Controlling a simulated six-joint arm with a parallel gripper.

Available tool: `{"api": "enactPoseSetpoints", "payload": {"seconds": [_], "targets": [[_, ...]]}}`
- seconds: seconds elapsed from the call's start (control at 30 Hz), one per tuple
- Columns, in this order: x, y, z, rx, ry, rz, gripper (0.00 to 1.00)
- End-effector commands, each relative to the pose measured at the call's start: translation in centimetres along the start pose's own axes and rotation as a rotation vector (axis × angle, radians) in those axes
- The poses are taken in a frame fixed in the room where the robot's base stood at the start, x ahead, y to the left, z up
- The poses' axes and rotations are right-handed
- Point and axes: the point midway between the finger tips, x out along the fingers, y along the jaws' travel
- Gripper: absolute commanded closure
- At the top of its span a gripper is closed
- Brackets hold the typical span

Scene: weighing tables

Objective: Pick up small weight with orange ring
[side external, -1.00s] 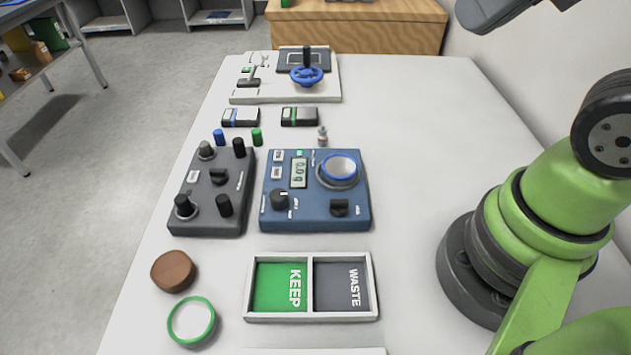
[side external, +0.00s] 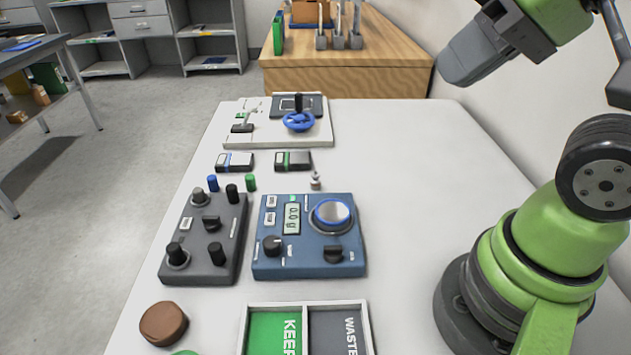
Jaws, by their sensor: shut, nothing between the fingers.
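A small silvery weight (side external: 316,181) stands upright on the white table, just behind the blue scale (side external: 345,262). It is too small in this view to tell whether it has an orange ring. My gripper (side external: 458,66) is at the upper right, high above the table, and is shut and empty. It is well apart from the weight, to its right and above it in the picture. The scale's round pan (side external: 332,212) looks empty and its display reads about 0.0 g.
A grey knob box (side external: 203,245) stands left of the scale. A KEEP/WASTE tray (side external: 307,306) and a brown disc (side external: 164,323) are in front. Small blue, black and green cylinders, two flat boxes (side external: 293,160) and a blue-wheel panel (side external: 325,138) are behind.

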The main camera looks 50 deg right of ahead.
Motion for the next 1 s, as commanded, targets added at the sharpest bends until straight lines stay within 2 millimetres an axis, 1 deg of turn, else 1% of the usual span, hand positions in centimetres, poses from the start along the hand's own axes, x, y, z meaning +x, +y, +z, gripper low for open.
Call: {"api": "enactPoseSetpoints", "payload": {"seconds": [0.2,0.27,0.3,0.37,0.4,0.43,0.67,0.77,0.87,0.97,1.0], "targets": [[0.0,0.0,0.0,0.0,0.0,0.0,1.0],[0.0,0.0,0.0,0.0,0.0,0.0,0.86],[0.0,0.0,0.0,0.0,0.0,0.0,0.77],[0.0,0.0,0.0,0.0,0.0,0.0,0.63],[0.0,0.0,0.0,0.0,0.0,0.0,0.54],[0.0,0.0,0.0,0.0,0.0,0.0,0.47],[0.0,0.0,0.0,0.0,0.0,0.0,0.47],[0.1,-0.1,-0.4,-0.01,-0.007,0.005,0.47],[0.6,-0.4,-1.7,-0.045,-0.034,0.026,0.47],[1.8,-0.7,-3.9,-0.113,-0.084,0.059,0.47],[2.6,-0.9,-5.0,-0.145,-0.108,0.072,0.47]]}}
